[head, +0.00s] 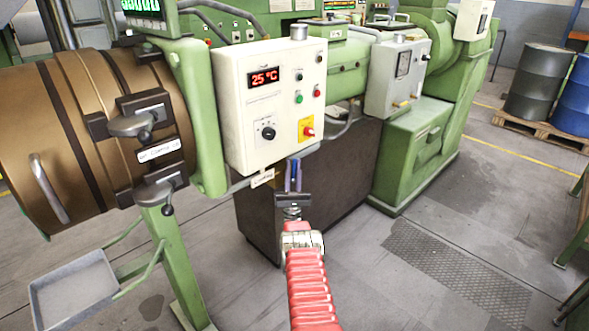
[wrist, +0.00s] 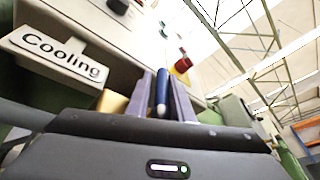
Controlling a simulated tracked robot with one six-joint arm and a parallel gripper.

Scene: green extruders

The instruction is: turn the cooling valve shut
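The white control box (head: 268,100) reads 25 °C. The "Cooling" label hangs under it (head: 263,178) and is large at the left of the wrist view (wrist: 55,55). A blue valve lever (wrist: 161,92) sticks out below the box beside a brass-coloured valve part (wrist: 112,103). My gripper (head: 294,174) is under the box, with its two narrow fingers (wrist: 168,97) close on either side of the lever. The fingers appear shut on it. The lever's far end and most of the valve body are hidden.
A brown barrel (head: 85,120) with clamp handles stands at the left, above a grey tray (head: 72,290). A dark cabinet (head: 340,180) is just behind my gripper. Green machinery (head: 415,140) is at the right. The floor in front is clear.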

